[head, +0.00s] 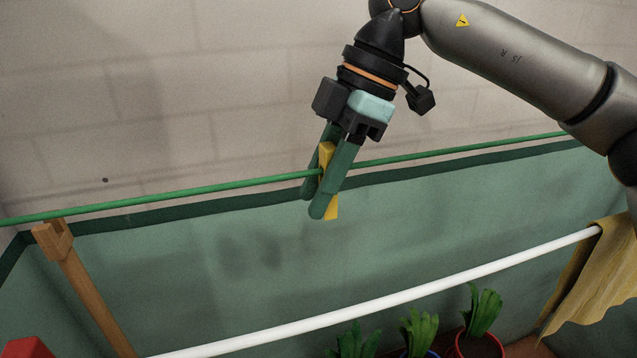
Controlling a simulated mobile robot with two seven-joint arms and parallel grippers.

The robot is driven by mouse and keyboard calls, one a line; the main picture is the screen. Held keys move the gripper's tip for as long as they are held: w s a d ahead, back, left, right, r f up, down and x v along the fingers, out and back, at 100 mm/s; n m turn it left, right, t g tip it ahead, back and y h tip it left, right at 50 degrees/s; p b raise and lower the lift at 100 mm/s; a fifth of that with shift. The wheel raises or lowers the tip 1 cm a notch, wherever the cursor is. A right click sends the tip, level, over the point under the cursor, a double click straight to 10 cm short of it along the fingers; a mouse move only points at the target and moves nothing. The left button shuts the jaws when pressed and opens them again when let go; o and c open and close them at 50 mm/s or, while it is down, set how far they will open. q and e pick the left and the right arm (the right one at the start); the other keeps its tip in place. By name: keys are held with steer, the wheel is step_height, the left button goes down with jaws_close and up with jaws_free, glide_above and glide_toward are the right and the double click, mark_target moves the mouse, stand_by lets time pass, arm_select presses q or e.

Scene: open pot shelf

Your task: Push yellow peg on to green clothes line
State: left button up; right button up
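A green clothes line (200,188) runs across the head view, rising from left to right. My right gripper (314,206) comes down from above at the line, with its two green fingers pointing down. A yellow peg (327,152) is between the fingers, its upper part showing above the line and its lower end showing below, beside the near finger. The fingers look closed on it. The near finger hides the middle of the peg, so I cannot tell how far the line sits in it. My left gripper is not in view.
A wooden post (85,290) stands at the left below the line. A white rail (400,298) crosses lower down, with a yellow cloth (590,285) at its right end. Several potted plants (480,310) stand below it. A red object (28,348) is at bottom left.

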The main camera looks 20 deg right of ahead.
steer(key=o, duration=0.4)
steer(key=shift+r, duration=0.1)
steer(key=v, duration=1.1)
steer(key=shift+r+p, duration=0.15)
steer(key=shift+p, duration=0.25)
steer(key=shift+d+r, duration=0.3)
steer(key=shift+r, duration=0.2)
